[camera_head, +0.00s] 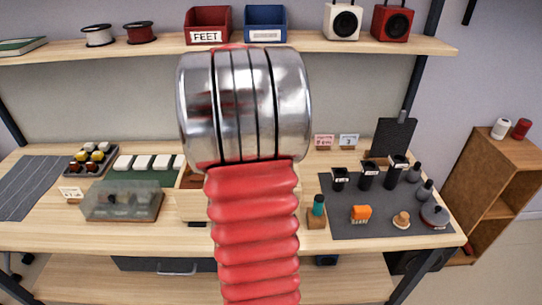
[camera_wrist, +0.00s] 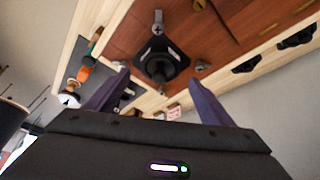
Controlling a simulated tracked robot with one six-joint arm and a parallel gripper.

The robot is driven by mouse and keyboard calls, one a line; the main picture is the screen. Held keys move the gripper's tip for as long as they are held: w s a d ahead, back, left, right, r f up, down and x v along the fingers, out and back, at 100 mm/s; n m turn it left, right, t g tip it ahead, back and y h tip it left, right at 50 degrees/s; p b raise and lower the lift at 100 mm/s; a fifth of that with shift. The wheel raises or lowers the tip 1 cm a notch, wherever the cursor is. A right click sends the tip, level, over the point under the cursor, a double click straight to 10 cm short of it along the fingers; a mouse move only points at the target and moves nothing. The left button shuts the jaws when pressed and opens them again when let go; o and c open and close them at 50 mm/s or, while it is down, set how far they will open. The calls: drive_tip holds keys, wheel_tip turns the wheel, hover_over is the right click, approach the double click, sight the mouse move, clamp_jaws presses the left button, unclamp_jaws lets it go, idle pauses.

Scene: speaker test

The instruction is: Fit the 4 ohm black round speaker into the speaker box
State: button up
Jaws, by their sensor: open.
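In the wrist view, a black round part on a square black base (camera_wrist: 158,62), perhaps a speaker, sits on a reddish-brown wooden surface with a pale rim. Its label is not readable. My gripper (camera_wrist: 160,82) is open, with one dark purple finger on each side of this part. I cannot tell whether they touch it. In the head view, a pale wooden box (camera_head: 190,207) stands on the table, mostly hidden behind my arm. I cannot tell whether it is the speaker box. My gripper is not visible in the head view.
A clear-lidded case (camera_head: 122,202) stands left of the wooden box. A dark mat (camera_head: 385,222) at right holds black cylinders, an orange block and other small items. A white speaker cabinet (camera_head: 343,22) and a red one (camera_head: 392,22) stand on the upper shelf (camera_head: 330,42).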

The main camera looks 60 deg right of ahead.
drive_tip(key=v, duration=0.9)
drive_tip(key=shift+a+r, duration=0.2)
drive_tip(key=shift+r, duration=0.2)
drive_tip(key=w+a+f+n+t+y, duration=0.1)
drive_tip(key=w+a+f+n+t, duration=0.15)
drive_tip(key=a+n, duration=0.7)
drive_tip(key=w+a+f+n+t, duration=0.1)
drive_tip(key=w+a+f+n, duration=0.15)
drive_tip(key=a+n, duration=0.7)
drive_tip(key=s+a+n+t+y, duration=0.1)
drive_tip(key=a+n+t, duration=0.1)
drive_tip(key=a, duration=1.1)
drive_tip(key=s+a+r+n+t+y, duration=0.1)
drive_tip(key=s+a+n+t, duration=0.1)
drive_tip(key=a, duration=1.2)
drive_tip(key=shift+r+n+y, duration=0.25)
drive_tip(key=shift+n+y, duration=0.05)
drive_tip(key=shift+y, duration=0.1)
